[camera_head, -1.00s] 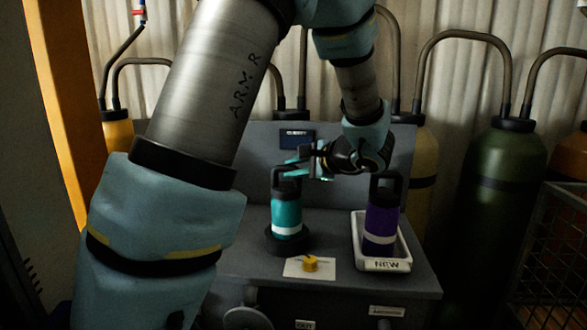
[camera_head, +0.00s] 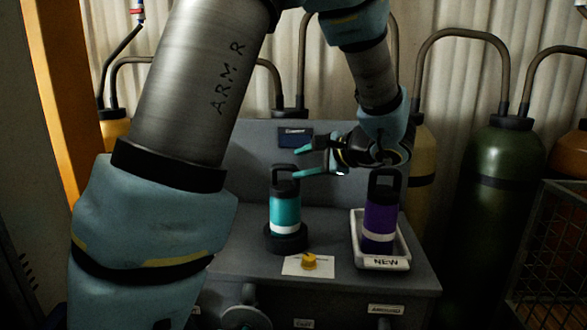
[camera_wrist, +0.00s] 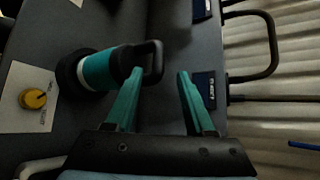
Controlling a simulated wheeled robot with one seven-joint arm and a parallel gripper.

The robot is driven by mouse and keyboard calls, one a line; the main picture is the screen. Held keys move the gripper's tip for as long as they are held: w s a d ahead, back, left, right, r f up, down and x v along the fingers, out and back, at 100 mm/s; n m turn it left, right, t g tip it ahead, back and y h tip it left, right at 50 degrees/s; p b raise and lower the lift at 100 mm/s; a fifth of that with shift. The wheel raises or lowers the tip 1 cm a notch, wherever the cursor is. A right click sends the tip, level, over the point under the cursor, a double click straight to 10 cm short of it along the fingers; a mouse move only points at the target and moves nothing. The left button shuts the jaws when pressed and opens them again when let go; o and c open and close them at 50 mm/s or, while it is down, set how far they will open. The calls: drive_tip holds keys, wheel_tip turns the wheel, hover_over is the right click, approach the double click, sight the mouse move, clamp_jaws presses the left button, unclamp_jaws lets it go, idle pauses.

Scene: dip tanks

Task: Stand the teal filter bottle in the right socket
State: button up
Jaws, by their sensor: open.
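The teal filter bottle (camera_head: 286,211) stands upright on the bench, its base within a dark round socket (camera_head: 286,238). It has a white band and a black loop handle on top. In the wrist view the bottle (camera_wrist: 98,70) lies sideways across the picture, left of my fingers. My gripper (camera_head: 304,162) is open and empty, at about the height of the handle and to its right. In the wrist view the handle's end shows close to the left fingertip of my gripper (camera_wrist: 160,74); I cannot tell whether they touch. No second socket shows; my arm hides the bench's left part.
A purple bottle (camera_head: 380,222) stands in a white tray (camera_head: 383,263) marked NEW, at the right. A yellow knob (camera_head: 309,262) on a white plate sits in front of the socket. A raised grey panel (camera_head: 350,140) backs the bench. Gas cylinders stand behind.

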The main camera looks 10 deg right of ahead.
drive_tip(key=b+v, duration=0.1)
drive_tip(key=v, duration=0.7)
drive_tip(key=s+a+f+n+g+h, duration=0.3)
drive_tip(key=a+f+n+g+h, duration=0.1)
drive_tip(key=a+f+n, duration=0.3)
drive_tip(key=s+a+f+n+g+h, duration=0.3)
drive_tip(key=a+f+n, duration=0.4)
drive_tip(key=a+f, duration=0.4)
drive_tip(key=shift+s+a+f+n+g+h, duration=0.25)
drive_tip(key=shift+s+a+n+g+h, duration=0.2)
drive_tip(key=shift+a+g, duration=1.05)
drive_tip(key=shift+a+t, duration=0.4)
wheel_tip(320, 180, up, 5)
drive_tip(key=p, duration=0.4)
drive_tip(key=shift+f, duration=0.2)
